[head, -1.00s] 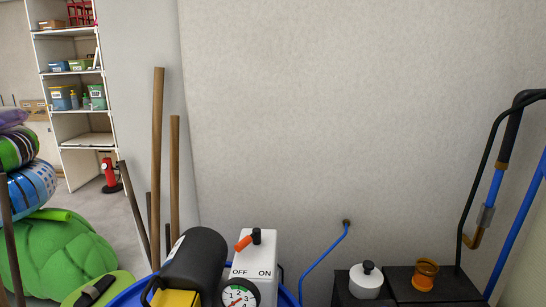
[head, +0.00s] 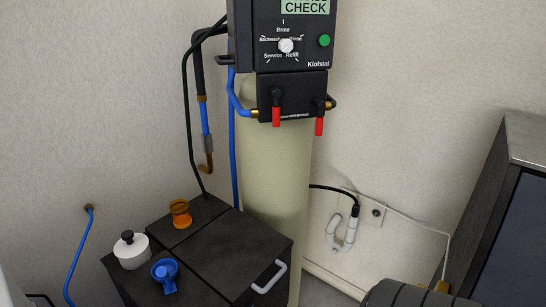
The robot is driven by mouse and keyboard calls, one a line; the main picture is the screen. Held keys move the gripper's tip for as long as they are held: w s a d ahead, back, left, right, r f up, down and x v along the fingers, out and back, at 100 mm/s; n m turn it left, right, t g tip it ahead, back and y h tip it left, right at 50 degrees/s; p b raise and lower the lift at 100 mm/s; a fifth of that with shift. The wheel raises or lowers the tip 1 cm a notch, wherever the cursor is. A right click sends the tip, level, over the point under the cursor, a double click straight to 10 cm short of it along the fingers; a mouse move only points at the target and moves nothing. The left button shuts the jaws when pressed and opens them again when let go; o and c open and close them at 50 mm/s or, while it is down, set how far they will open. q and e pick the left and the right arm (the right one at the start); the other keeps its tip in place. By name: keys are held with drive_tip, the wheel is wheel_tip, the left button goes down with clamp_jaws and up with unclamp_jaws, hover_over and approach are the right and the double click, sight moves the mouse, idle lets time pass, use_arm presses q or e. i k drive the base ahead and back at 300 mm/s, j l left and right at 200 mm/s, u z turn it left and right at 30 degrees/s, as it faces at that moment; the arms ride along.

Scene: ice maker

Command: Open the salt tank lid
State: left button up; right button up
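The salt tank is a dark box at lower centre in the head view. Its flat dark lid (head: 222,257) lies closed, with a pale grey handle (head: 269,276) at the front right edge. A seam runs across the top behind the front panel. A white round container with a black knob (head: 131,250), a blue cup-like piece (head: 165,275) and an orange-brown cup (head: 180,214) stand on the top. Neither of my grippers shows in the head view.
A tall cream cylinder (head: 275,165) with a black control head (head: 283,45) stands behind the tank, with red-handled valves and blue and black hoses. A dark cabinet (head: 507,215) stands at right. A dark rounded object (head: 405,294) is at the bottom right.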

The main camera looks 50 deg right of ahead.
sight(231, 254)
drive_tip(key=k+z, duration=0.15)
drive_tip(key=z, duration=1.35)
